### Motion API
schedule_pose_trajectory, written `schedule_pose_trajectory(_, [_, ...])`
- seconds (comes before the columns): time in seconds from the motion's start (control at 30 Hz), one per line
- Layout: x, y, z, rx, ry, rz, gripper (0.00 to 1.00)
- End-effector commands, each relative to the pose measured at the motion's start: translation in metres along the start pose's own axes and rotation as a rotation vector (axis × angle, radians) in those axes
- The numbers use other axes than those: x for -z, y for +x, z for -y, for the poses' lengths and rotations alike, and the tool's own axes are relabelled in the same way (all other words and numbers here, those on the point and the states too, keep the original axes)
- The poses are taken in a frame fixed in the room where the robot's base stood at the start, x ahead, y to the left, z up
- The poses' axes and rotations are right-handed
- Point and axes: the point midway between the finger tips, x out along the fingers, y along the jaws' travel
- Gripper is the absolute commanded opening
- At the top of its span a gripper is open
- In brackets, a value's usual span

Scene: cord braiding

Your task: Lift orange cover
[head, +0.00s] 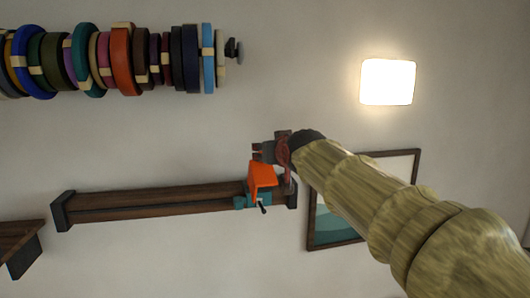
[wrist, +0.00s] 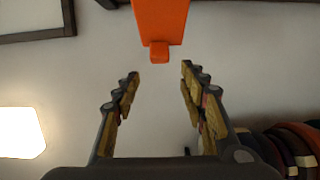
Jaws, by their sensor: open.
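The orange cover (head: 262,174) sits on a small teal device (head: 257,202) near the right end of a dark wooden rail. In the wrist view the cover (wrist: 160,18) is at the top centre, with a small tab hanging from its near edge. My gripper (head: 259,151) is beside the cover in the head view. In the wrist view my gripper (wrist: 160,76) has its two fingers spread wide with nothing between them. The cover's tab lies just beyond the fingertips, roughly centred between them, apart from both. Most of the teal device is hidden in the wrist view.
The wooden rail (head: 150,198) runs along the wall with dark end blocks. A rack of coloured rings (head: 120,60) is at the upper left. A framed picture (head: 335,232) is partly behind my arm. A bright lamp (head: 388,82) is at the upper right.

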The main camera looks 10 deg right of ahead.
Motion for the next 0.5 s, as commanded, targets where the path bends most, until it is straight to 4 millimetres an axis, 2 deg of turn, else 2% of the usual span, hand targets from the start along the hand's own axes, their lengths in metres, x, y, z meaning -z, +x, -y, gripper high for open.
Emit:
schedule_pose_trajectory(0.03, [0.001,-0.011,0.000,0.000,0.000,-0.002,0.42])
schedule_pose_trajectory(0.2, [0.000,-0.034,0.000,0.000,0.000,0.000,0.42])
schedule_pose_trajectory(0.33, [0.000,-0.044,0.000,0.000,0.000,-0.001,0.42])
schedule_pose_trajectory(0.5, [0.000,-0.047,0.000,0.000,0.000,0.000,0.42])
